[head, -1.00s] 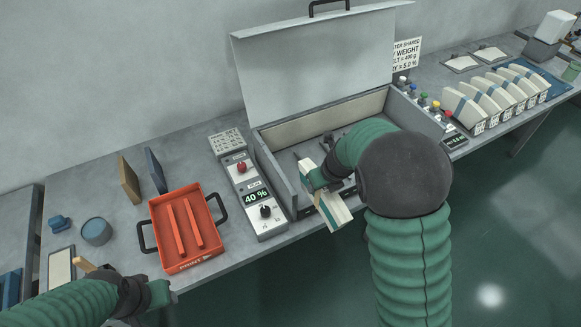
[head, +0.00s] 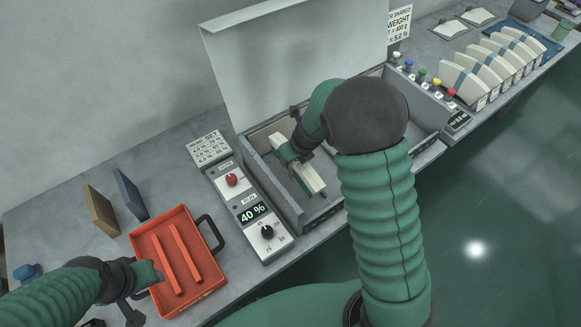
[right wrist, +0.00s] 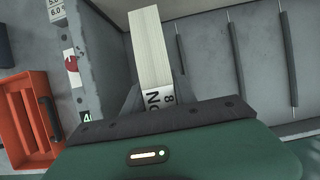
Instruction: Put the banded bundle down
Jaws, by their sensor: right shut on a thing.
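The banded bundle (head: 311,178) is a long cream block, held inside the open grey box (head: 292,212) at its left side. My right gripper (head: 291,156) is shut around its middle. One end also shows in the right wrist view (right wrist: 150,48), with part of a printed band; my gripper body hides the rest. I cannot tell whether the bundle touches the box floor. My left gripper (head: 146,279) is at the left edge of the red tray (head: 208,277); its fingers are not clear.
The box lid (head: 285,75) stands open behind. A control panel reading 40 % (head: 251,212) is just left of the box. Several banded blocks (head: 502,61) stand in a row at the right. Dark bars cross the box floor in the right wrist view.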

